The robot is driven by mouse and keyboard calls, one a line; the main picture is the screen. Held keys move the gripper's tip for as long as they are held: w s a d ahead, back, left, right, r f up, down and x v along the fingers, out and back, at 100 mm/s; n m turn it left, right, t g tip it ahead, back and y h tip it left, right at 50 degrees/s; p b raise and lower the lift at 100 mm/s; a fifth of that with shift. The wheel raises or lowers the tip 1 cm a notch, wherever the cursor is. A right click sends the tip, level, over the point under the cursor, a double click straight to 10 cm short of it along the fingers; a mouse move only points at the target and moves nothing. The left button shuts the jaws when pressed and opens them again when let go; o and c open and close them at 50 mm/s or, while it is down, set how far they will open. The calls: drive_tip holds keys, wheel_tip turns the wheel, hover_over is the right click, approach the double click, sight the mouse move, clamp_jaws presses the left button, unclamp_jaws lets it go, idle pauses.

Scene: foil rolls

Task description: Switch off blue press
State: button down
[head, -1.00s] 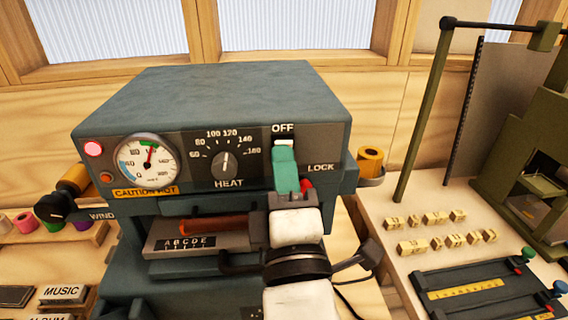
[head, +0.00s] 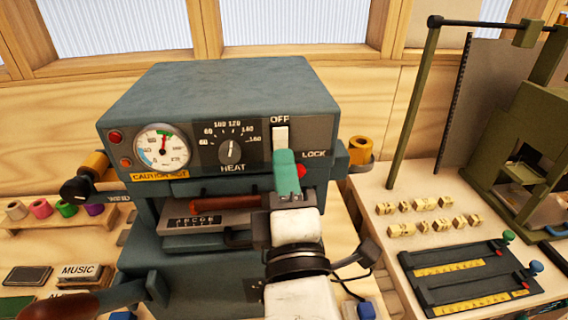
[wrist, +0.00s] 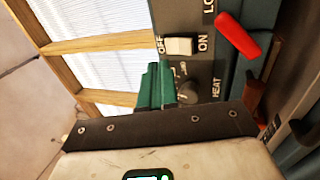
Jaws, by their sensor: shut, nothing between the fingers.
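The blue press (head: 225,92) stands at the left of centre in the head view. Its white rocker switch (head: 281,137) sits below the OFF label on the front panel. The wrist view shows the switch (wrist: 179,46) between the OFF and ON labels. My gripper (head: 285,155) has green fingers, shut with nothing between them. Its tips are just below the switch in the head view, and I cannot tell whether they touch it. The wrist view also shows the shut fingers (wrist: 154,68). The red lamp (head: 115,137) on the panel looks dark.
The heat knob (head: 231,151) and gauge (head: 162,147) are left of the switch. The red lock lever (wrist: 238,36) is close by. A bench (head: 378,190) with small brass type (head: 402,230) and a green press (head: 522,150) stands at the right.

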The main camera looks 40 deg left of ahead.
drive_tip(key=s+d, duration=0.6)
drive_tip(key=d, duration=0.1)
drive_tip(key=shift+b, duration=0.45)
